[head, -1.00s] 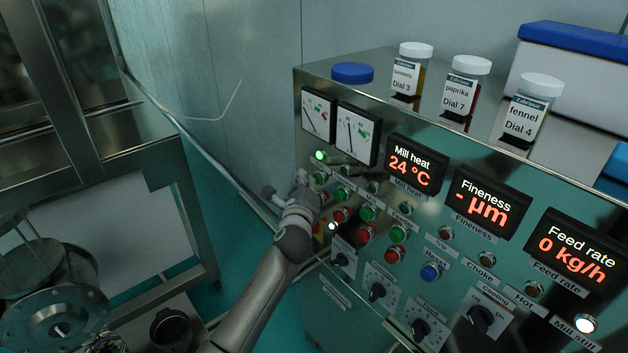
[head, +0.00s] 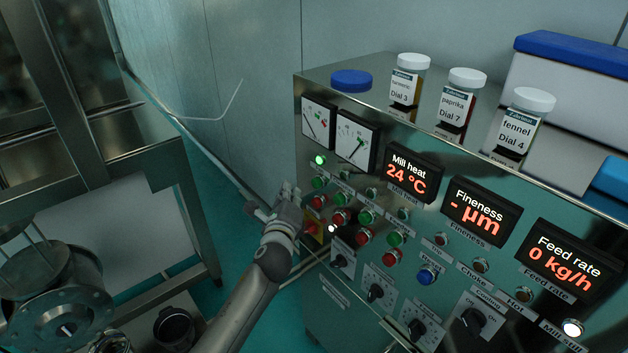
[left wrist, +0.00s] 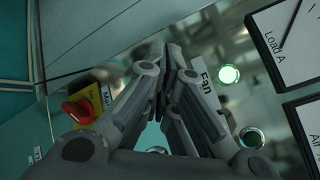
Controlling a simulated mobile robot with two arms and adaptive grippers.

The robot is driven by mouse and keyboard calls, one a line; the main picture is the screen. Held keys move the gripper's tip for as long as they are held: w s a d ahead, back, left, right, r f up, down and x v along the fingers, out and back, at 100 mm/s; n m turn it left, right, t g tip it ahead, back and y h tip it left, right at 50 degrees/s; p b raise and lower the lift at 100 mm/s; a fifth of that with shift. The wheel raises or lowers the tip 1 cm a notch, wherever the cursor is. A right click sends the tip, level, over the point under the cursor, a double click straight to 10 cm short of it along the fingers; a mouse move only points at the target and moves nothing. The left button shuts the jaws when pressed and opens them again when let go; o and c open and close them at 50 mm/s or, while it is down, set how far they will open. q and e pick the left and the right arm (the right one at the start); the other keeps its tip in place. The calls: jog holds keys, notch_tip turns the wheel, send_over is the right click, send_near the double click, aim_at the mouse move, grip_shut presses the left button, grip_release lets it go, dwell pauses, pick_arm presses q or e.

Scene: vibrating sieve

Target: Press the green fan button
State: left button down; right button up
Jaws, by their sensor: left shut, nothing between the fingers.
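The green fan button (head: 319,182) is the leftmost green button on the steel control panel, just below a lit green lamp (head: 320,160). In the left wrist view a "Fan" label (left wrist: 205,86) shows beside the lit lamp (left wrist: 229,76); the button itself seems hidden behind the fingers there. My left gripper (head: 287,191) is shut and empty. In the head view it is left of the green button, seemingly apart from it; the exact gap to the panel is unclear. Its closed fingers (left wrist: 168,60) also show in the left wrist view. My right gripper is not in view.
A red rotary switch on a yellow plate (left wrist: 82,110) lies close to the gripper. Red buttons (head: 318,202) sit below the green ones. Two gauges (head: 355,142) are above. Spice jars (head: 408,85) stand on top. A steel frame (head: 180,190) stands at the left.

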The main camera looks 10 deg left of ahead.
pick_arm(q)
jog(key=shift+s+a+p, duration=0.3)
jog(key=shift+s+a, duration=0.3)
jog(key=shift+s, duration=0.2)
jog(key=s+f+n+g+h, duration=0.1)
jog(key=s+f+n+g, duration=0.35)
jog(key=f, duration=0.85)
jog(key=s+f+n+g, duration=0.1)
jog(key=s+f+n, duration=0.1)
jog(key=s+f, duration=0.85)
jog(key=s+f+n+g+h, duration=0.1)
jog(key=s+f+n+g, duration=0.2)
jog(key=f, duration=1.2)
jog(key=s+f+n+g, duration=0.2)
jog(key=s+f+n, duration=0.2)
jog(key=s, duration=0.9)
jog(key=s+a+f+n+g+b, duration=0.1)
jog(key=s+f+n+g, duration=0.2)
jog(key=s+f, duration=0.6)
jog(key=s+a+f+n+g, duration=0.1)
jog(key=s+f+n, duration=0.4)
jog(key=s, duration=1.2)
jog(key=shift+s+f+g, duration=0.25)
jog(key=shift+f+g, duration=0.4)
jog(key=shift+f, duration=0.15)
